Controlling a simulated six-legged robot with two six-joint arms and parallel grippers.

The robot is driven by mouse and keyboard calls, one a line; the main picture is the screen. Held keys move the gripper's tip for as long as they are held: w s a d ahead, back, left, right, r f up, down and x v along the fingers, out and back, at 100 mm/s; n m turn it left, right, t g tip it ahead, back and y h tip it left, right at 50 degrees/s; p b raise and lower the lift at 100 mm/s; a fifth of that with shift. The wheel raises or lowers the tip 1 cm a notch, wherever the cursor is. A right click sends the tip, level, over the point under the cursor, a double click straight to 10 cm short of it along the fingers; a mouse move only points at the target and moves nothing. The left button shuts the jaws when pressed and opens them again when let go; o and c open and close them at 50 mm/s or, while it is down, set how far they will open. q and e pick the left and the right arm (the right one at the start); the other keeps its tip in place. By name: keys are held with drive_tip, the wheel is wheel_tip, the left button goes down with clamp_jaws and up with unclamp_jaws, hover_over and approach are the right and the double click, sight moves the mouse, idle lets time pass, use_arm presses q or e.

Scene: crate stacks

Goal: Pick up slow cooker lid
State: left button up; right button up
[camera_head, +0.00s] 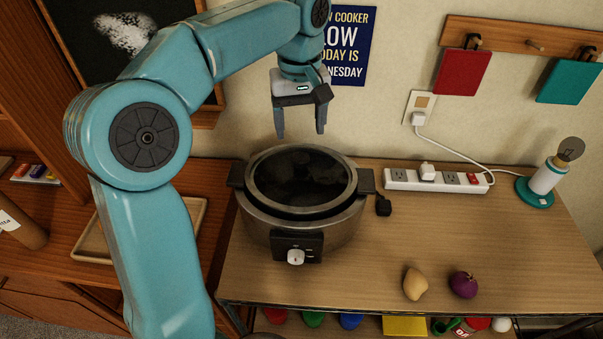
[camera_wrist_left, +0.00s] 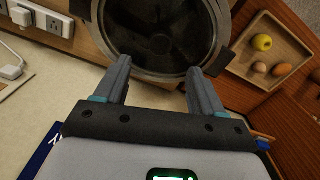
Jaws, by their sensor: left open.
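The slow cooker (camera_head: 338,235) stands upright on the wooden table, with a steel body, black side handles and a front dial. A dark round top with a grey rim, which looks like the glass lid (camera_head: 305,178), covers its mouth; I cannot make out a knob. In the left wrist view the dark lid (camera_wrist_left: 160,25) lies just beyond the fingertips, cut by the top edge. My left gripper (camera_head: 300,134) is open and empty, pointing down above the cooker's back edge, apart from it. Its two fingers also show in the left wrist view (camera_wrist_left: 158,68). My right gripper is not in view.
A power strip (camera_head: 435,181) with plugs, a lamp (camera_head: 545,182) and a black plug (camera_head: 383,206) are to the cooker's right. A potato-like item (camera_head: 415,284) and a purple onion (camera_head: 463,285) lie near the front edge. A wooden tray (camera_wrist_left: 262,78) stands beside the cooker.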

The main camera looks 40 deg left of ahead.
sight(300, 155)
use_arm(q)
drive_tip(key=shift+d+f, duration=0.15)
drive_tip(key=shift+f, duration=0.55)
wheel_tip(300, 155, down, 5)
drive_tip(key=shift+w+f, duration=0.1)
drive_tip(key=shift+s, duration=0.25)
drive_tip(key=c, duration=0.3)
drive_tip(key=shift+w, duration=0.1)
clamp_jaws()
